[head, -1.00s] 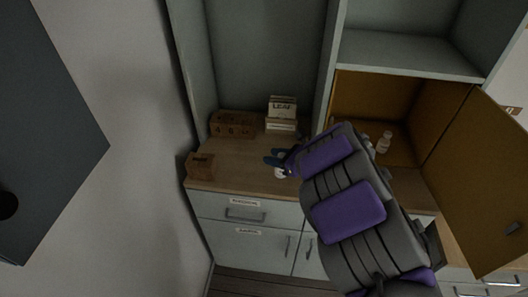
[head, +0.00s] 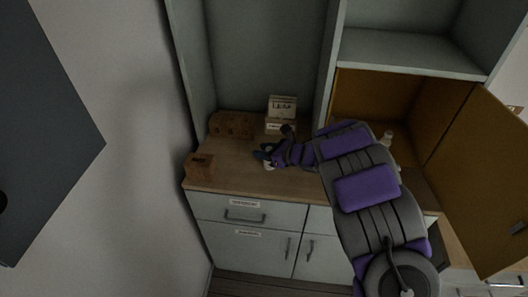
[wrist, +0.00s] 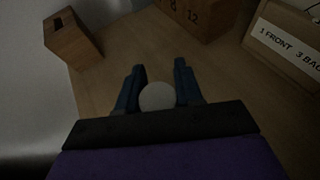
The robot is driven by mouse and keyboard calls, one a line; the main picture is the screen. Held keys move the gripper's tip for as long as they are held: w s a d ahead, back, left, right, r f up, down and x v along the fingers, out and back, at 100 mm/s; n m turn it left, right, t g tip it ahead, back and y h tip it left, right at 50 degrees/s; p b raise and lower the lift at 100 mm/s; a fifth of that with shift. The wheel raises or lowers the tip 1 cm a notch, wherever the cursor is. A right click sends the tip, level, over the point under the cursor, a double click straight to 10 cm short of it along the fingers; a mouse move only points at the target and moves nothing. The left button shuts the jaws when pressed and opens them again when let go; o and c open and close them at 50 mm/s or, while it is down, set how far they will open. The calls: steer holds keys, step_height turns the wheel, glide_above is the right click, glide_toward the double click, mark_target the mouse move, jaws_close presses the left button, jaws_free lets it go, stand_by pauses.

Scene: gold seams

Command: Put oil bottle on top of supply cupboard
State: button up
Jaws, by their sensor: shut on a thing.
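My gripper (head: 264,155) is over the wooden top of the drawer cupboard (head: 250,222), near its middle. In the wrist view my gripper (wrist: 158,85) has its two blue fingers on either side of a pale round-topped thing (wrist: 157,97) and is shut on it. The same pale thing (head: 269,167) shows just below the fingers in the head view. It may be the oil bottle; its label and lower part are hidden. Whether it touches the wooden top is unclear. A pale bottle (head: 387,138) stands in the orange-lined compartment, partly behind my arm.
A wooden block (head: 199,167) stands at the top's left front corner. An orange door (head: 490,185) hangs open at right. Bare wood lies between the blocks and my gripper.

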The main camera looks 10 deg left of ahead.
steer(key=shift+a, duration=0.5)
steer(key=o, duration=0.7)
steer(key=shift+a+f, duration=0.1)
steer(key=o, duration=0.4)
steer(key=shift+d, duration=0.65)
steer(key=shift+r, duration=0.2)
steer(key=p+v, duration=0.1)
steer(key=v, duration=0.4)
steer(key=p+v, duration=0.1)
steer(key=v, duration=0.5)
steer(key=shift+s+d+r, duration=0.1)
steer(key=shift+s+r, duration=0.05)
steer(key=shift+s, duration=0.25)
